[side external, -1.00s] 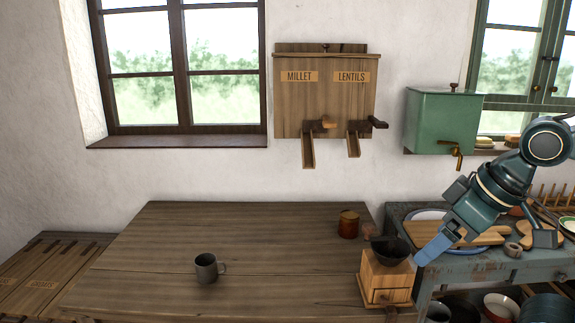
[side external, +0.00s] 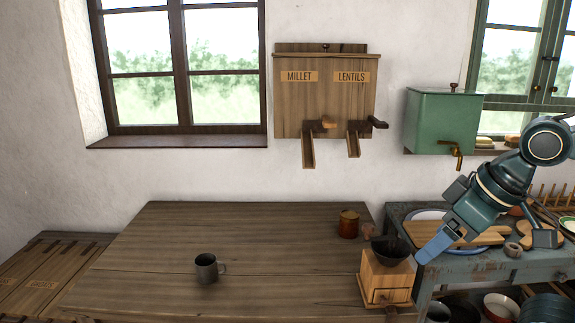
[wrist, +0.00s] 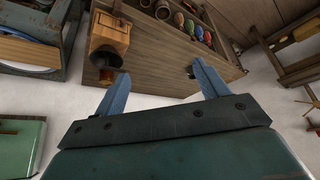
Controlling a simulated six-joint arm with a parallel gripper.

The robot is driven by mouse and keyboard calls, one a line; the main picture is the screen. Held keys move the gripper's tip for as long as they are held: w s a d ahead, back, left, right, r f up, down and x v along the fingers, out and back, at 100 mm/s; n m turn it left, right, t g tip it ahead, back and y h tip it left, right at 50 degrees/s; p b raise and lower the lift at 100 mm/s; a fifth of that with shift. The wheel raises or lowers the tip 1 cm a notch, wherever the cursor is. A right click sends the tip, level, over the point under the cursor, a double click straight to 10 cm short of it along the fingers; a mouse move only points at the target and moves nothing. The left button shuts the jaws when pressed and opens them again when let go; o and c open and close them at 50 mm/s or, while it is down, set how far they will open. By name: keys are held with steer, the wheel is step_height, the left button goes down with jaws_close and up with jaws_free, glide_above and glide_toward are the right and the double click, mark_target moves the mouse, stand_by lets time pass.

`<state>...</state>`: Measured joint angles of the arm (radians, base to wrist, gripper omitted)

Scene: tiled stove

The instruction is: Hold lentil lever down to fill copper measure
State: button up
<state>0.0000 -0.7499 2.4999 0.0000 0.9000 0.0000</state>
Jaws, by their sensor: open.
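The wooden dispenser (side external: 325,100) hangs on the wall, labelled MILLET and LENTILS. The lentil lever (side external: 378,122) is a dark handle above the right chute (side external: 353,145). A small reddish-brown pot (side external: 348,224) stands on the table near its back right; it may be the copper measure, but I cannot tell for sure. A grey mug (side external: 207,268) stands upright at mid-table. My gripper (side external: 428,252) is beside the grinder, low and right of the dispenser, apart from the lever. In the wrist view, its blue fingers (wrist: 160,88) are spread with nothing between them.
A wooden grinder with a dark bowl (side external: 387,275) stands at the table's right end, close to my fingers. A green tank with a brass tap (side external: 443,122) is on the wall to the right. A cluttered blue bench (side external: 480,262) lies below my arm. The table's left half is mostly clear.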

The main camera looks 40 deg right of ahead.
steer(key=shift+w+d+r, duration=0.1)
steer(key=shift+w+r, duration=0.1)
steer(key=shift+r, duration=0.05)
steer(key=c, duration=0.7)
steer(key=shift+w+d+r+m+h, duration=0.2)
steer(key=shift+w+d+r, duration=0.15)
steer(key=shift+w+r, duration=0.25)
steer(key=shift+w+d+r+m+h, duration=0.1)
steer(key=shift+w+d+r+m, duration=0.15)
steer(key=shift+w+r, duration=0.35)
jaws_close()
steer(key=w+d+r+m+t+h, duration=0.1)
steer(key=w+d+r+m+h, duration=0.15)
steer(key=w+d+r, duration=0.85)
steer(key=w+d+r+m+h, duration=0.1)
steer(key=w+d+r+m, duration=0.1)
steer(key=w+d, duration=0.3)
steer(key=w+d+r+m+h, duration=0.2)
steer(key=w+d+r, duration=0.3)
steer(key=d, duration=0.8)
steer(key=shift+w+d+r+m, duration=0.2)
steer(key=shift+w+d+m, duration=0.05)
steer(key=shift+w+m, duration=0.5)
